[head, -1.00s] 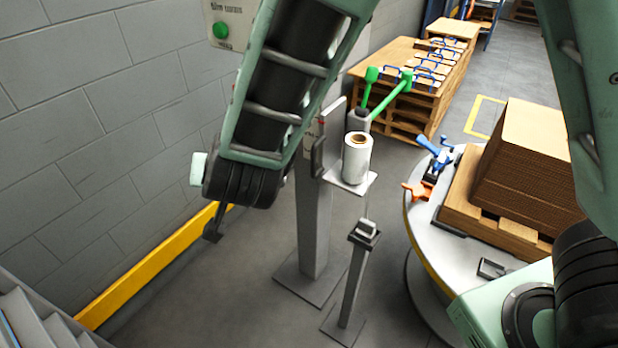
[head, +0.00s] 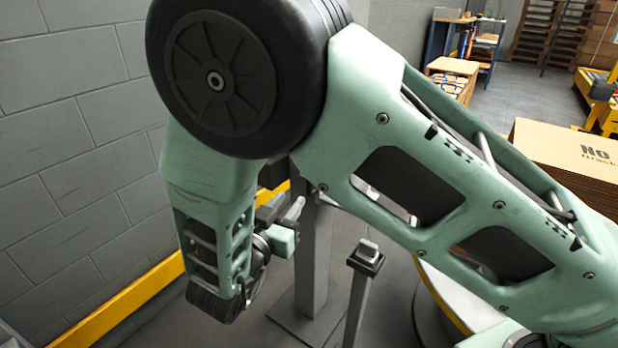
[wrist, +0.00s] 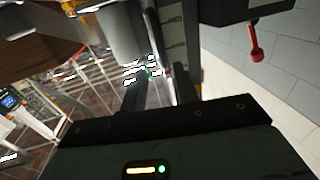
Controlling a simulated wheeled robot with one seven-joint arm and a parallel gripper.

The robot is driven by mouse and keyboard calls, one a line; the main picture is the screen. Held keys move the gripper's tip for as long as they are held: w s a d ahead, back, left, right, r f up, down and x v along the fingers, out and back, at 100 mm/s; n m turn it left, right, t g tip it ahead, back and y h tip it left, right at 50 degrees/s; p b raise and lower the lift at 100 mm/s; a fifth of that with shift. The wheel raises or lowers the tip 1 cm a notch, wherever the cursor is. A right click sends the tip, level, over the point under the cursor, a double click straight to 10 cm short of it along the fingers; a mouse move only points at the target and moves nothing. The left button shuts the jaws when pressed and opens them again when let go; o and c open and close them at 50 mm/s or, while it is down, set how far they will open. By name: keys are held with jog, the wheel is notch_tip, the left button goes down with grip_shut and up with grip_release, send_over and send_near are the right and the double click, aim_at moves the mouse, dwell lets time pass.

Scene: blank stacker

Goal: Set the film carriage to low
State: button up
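The film carriage's mast is a grey post (head: 312,245), partly behind my arm in the head view. The carriage and its white film roll are hidden there by my arm. In the wrist view a pale grey cylinder, which looks like the film roll (wrist: 120,36), stands just beyond my fingers. A dark upright with marks along it, seemingly the mast's scale (wrist: 173,40), is right of the roll. My gripper (wrist: 160,88) has its two dark fingers apart, with a gap between them; I cannot tell whether they touch anything. In the head view my gripper (head: 290,212) is beside the mast.
A short grey post (head: 366,256) stands right of the mast. A yellow rail (head: 130,305) runs along the block wall at left. A carton stack (head: 560,150) is at right, behind my arm. The wrist view shows a red handle (wrist: 255,45) near the wall.

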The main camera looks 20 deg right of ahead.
aim_at(309, 190)
jog(key=b+x, duration=0.1)
jog(key=x, duration=1)
jog(key=shift+w+d, duration=0.1)
